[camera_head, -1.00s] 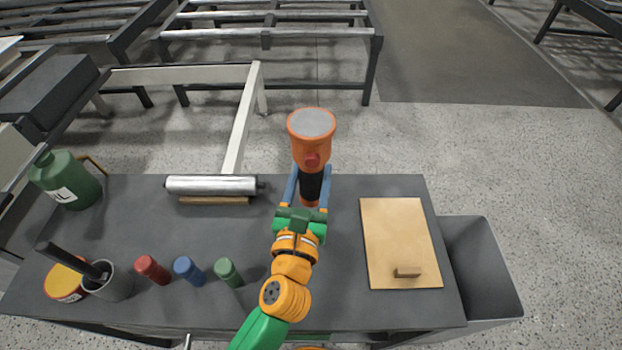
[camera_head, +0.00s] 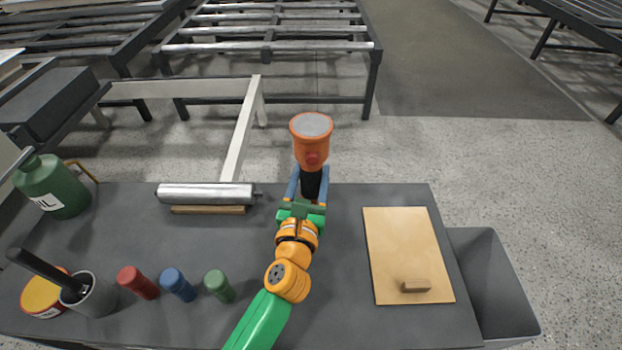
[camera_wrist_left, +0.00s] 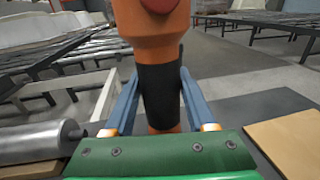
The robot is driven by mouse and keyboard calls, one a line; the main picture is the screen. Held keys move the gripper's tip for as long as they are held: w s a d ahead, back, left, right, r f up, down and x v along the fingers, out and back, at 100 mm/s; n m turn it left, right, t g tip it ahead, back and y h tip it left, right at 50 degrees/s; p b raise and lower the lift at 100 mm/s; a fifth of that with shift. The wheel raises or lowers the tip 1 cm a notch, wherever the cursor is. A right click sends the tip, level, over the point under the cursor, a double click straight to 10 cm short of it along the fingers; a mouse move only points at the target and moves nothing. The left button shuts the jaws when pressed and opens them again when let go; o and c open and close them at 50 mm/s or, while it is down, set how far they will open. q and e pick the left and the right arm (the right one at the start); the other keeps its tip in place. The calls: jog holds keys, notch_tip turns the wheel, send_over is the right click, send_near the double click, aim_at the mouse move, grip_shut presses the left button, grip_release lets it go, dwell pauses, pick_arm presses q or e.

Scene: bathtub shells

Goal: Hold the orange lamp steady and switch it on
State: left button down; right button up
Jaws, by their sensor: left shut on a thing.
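The orange lamp (camera_head: 311,142) has a round grey lens at its top, a red button on the side facing me and a black grip. It stands upright at the back edge of the table (camera_head: 330,290). My left gripper (camera_head: 311,180) is shut on the black grip, with one blue finger on each side. The left wrist view shows the lamp (camera_wrist_left: 158,85) between the fingers, its top cut off and part of the red button at the upper edge. Whether the lamp's foot touches the table is hidden. The lens looks plain grey, with no visible glow. My right gripper is not in view.
A metal roller (camera_head: 205,194) lies left of the lamp. A tan board (camera_head: 408,250) with a small block lies at the right. Red, blue and green cylinders (camera_head: 178,284), a grey cup (camera_head: 95,298) and a green oil can (camera_head: 52,187) stand at the left. A grey bin (camera_head: 490,270) adjoins the right edge.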

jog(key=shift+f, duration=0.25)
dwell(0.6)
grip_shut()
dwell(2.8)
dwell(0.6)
